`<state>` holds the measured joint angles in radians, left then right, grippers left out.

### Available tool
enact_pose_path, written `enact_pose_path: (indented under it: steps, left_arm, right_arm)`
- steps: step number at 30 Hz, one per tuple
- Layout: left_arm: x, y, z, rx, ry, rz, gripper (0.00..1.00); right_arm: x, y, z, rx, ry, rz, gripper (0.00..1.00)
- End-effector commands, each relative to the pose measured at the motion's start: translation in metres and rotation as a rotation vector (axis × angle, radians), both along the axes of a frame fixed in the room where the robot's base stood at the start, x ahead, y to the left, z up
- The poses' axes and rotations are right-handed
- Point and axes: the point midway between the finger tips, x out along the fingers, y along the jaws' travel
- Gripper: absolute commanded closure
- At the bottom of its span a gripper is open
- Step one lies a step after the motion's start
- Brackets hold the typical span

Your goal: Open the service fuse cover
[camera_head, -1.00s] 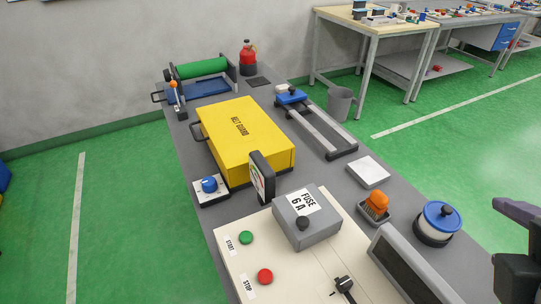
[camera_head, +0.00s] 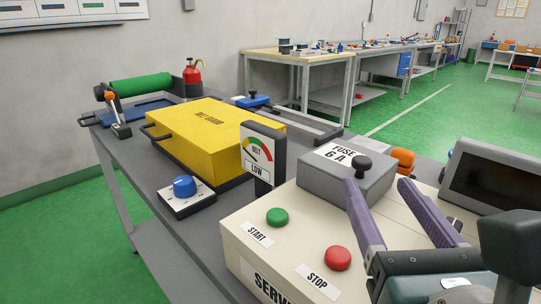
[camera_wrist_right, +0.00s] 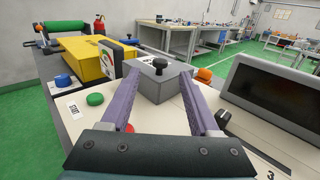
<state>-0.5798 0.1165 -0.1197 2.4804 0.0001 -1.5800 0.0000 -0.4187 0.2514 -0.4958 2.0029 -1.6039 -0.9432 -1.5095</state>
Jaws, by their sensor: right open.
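The service fuse cover is a grey box (camera_head: 327,183) with a white "FUSE 6 A" label and a black knob (camera_head: 362,163) on top. It sits shut on the cream control panel (camera_head: 241,215). My right gripper (camera_head: 380,185) is open and empty, its purple fingers pointing at the cover from the near side. In the right wrist view the knob (camera_wrist_right: 159,65) shows between the two fingers, beyond their tips. I cannot tell whether a finger touches the cover. My left gripper is not in view.
Green start (camera_head: 277,217) and red stop (camera_head: 337,258) buttons stand on the panel. A belt gauge (camera_head: 262,152) is left of the cover, a tilted dark screen (camera_head: 495,185) right of it. A yellow belt guard (camera_head: 200,135) and blue knob (camera_head: 185,187) lie farther left.

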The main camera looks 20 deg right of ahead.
Motion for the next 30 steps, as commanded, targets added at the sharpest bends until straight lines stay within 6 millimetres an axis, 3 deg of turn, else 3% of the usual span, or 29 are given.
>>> enact_pose_path:
  steps: [6,12,23,30]
  left_arm:
    - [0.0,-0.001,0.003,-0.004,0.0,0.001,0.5]
    - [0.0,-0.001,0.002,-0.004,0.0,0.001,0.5]
    - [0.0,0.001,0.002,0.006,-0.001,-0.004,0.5]
    - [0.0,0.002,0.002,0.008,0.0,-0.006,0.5]
  right_arm:
    - [0.041,-0.017,0.001,0.0,-0.003,-0.002,0.38]
    - [0.065,-0.027,0.0,0.002,-0.001,-0.002,0.38]
    - [0.071,-0.03,0.0,0.004,0.001,-0.001,0.38]
    - [0.071,-0.03,0.0,0.004,0.0,-0.001,0.64]
